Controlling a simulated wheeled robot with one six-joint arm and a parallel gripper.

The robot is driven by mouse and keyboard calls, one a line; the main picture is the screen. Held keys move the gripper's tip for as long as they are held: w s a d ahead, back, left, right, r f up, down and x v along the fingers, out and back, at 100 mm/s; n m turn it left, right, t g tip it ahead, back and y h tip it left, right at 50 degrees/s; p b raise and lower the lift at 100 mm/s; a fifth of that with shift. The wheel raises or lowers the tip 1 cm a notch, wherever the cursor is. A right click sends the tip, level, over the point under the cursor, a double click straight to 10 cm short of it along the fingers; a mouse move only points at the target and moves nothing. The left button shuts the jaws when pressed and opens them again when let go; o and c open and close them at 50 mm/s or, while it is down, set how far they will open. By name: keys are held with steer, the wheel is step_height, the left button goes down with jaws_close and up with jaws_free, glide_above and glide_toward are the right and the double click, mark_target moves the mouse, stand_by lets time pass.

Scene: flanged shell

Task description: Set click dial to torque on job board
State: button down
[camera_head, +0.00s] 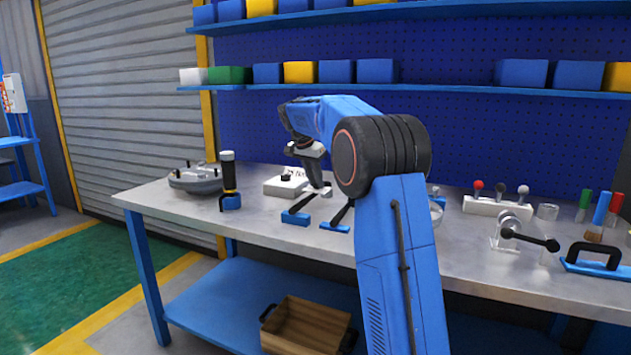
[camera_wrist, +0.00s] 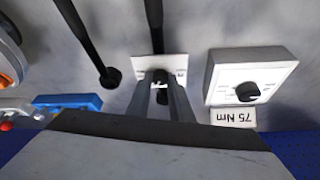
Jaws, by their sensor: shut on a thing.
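A white box with a scale on its face (camera_wrist: 222,77) and a black knob (camera_wrist: 248,91) lies right of my gripper in the wrist view; the box also shows in the head view (camera_head: 280,189). A white card reading "75 Nm" (camera_wrist: 233,117), upside down, stands beside that box. My gripper (camera_wrist: 162,88) is shut on a small dark thing (camera_wrist: 161,77) over a white marked plate (camera_wrist: 145,66). The fingers partly hide both, and I cannot tell if the thing is joined to the plate. In the head view my gripper (camera_head: 325,191) is low over the bench.
Two black handles with blue ends (camera_head: 296,217) (camera_head: 335,227) lie in front of my gripper. Left are a black upright tool (camera_head: 228,172) and a grey round housing (camera_head: 196,180). Right are a lever box (camera_head: 497,206), a black-handled crank (camera_head: 530,238) and a blue clamp-like piece (camera_head: 597,268).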

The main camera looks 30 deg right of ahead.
steer(key=c, duration=1.6)
jaws_free()
steer(key=v, duration=1.7)
steer(key=shift+a+r, duration=0.1)
